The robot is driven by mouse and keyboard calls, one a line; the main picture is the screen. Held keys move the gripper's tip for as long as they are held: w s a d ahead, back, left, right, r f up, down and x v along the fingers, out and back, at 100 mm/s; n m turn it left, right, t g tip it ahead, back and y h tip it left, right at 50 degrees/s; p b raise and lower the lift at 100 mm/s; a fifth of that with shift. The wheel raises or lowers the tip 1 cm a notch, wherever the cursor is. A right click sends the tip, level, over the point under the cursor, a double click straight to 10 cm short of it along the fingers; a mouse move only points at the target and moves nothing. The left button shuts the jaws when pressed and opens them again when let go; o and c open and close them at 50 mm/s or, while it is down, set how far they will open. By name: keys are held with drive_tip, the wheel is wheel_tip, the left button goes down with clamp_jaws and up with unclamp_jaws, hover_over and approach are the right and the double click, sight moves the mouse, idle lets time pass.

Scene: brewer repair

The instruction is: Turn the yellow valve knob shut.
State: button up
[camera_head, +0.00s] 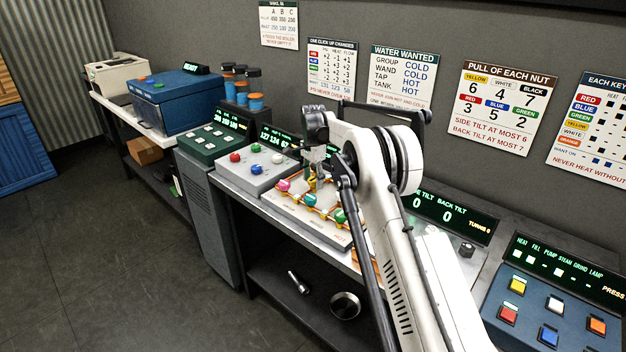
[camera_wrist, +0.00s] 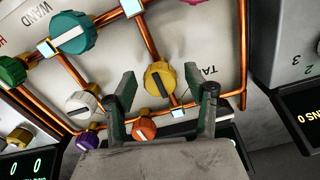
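The yellow valve knob (camera_wrist: 158,78) sits on a copper pipe on the pale valve panel, near the middle of the wrist view. Its stripe runs roughly along the pipe. My gripper (camera_wrist: 168,88) is open, with one finger to the left of the knob and one to the right. Gaps show on both sides, and nothing is held. In the head view my gripper (camera_head: 315,168) is over the far part of the valve panel (camera_head: 330,238), and the yellow knob is mostly hidden there.
Close by are a teal knob (camera_wrist: 72,33), a white knob (camera_wrist: 82,106), an orange knob (camera_wrist: 143,129) and a purple knob (camera_wrist: 87,142). Copper pipes (camera_wrist: 243,50) cross the panel. A grey box with buttons (camera_head: 256,166) stands beside the panel in the head view.

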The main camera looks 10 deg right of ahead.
drive_tip(key=c, duration=1)
drive_tip(key=shift+c, duration=0.2)
drive_tip(key=shift+n+b, duration=0.4)
drive_tip(key=n+b, duration=0.2)
drive_tip(key=shift+f+n, duration=0.15)
drive_tip(key=shift+n, duration=0.25)
drive_tip(key=n+b, duration=0.3)
drive_tip(key=n, duration=0.2)
drive_tip(key=shift+d, duration=0.1)
drive_tip(key=n+b, duration=0.1)
drive_tip(key=n, duration=0.3)
drive_tip(key=shift+n, duration=0.4)
drive_tip(key=shift+d+r+n+b, duration=0.15)
drive_tip(key=shift+n+b, duration=0.35)
drive_tip(key=shift+n, duration=1.8)
